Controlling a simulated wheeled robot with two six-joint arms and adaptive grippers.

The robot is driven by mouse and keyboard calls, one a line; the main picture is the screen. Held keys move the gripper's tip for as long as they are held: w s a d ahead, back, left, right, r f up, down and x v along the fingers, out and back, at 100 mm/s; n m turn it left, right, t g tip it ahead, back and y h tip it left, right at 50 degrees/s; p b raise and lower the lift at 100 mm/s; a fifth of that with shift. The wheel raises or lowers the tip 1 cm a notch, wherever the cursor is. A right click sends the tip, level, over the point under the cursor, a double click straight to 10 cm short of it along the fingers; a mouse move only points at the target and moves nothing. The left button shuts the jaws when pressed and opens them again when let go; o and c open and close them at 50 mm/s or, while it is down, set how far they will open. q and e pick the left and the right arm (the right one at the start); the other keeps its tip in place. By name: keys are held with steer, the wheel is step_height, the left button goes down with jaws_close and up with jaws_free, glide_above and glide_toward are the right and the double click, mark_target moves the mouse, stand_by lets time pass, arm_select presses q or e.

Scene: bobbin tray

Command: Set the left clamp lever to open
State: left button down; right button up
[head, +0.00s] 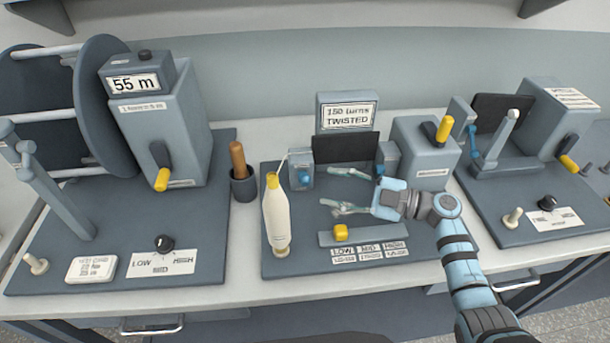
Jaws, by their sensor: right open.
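The left clamp (300,168) is a small grey-blue block on the middle station, left of the black panel. A blue knob-like part (304,178) shows on its front; I cannot tell its lever's setting. My right gripper (336,190) is open and empty, fingers spread and pointing left toward the left clamp, with a gap between. My left gripper is out of view.
A cup with a wooden handle (243,182) is farther left. A slider with a yellow knob (341,232) lies in front. A grey box with a yellow handle (444,128) stands right.

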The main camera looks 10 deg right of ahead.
mark_target(304, 180)
steer(key=x, duration=0.7)
steer(key=shift+w+a+f, duration=0.1)
steer(key=shift+w+f, duration=0.1)
steer(key=shift+w, duration=0.2)
steer(key=shift+s, duration=0.15)
jaws_close()
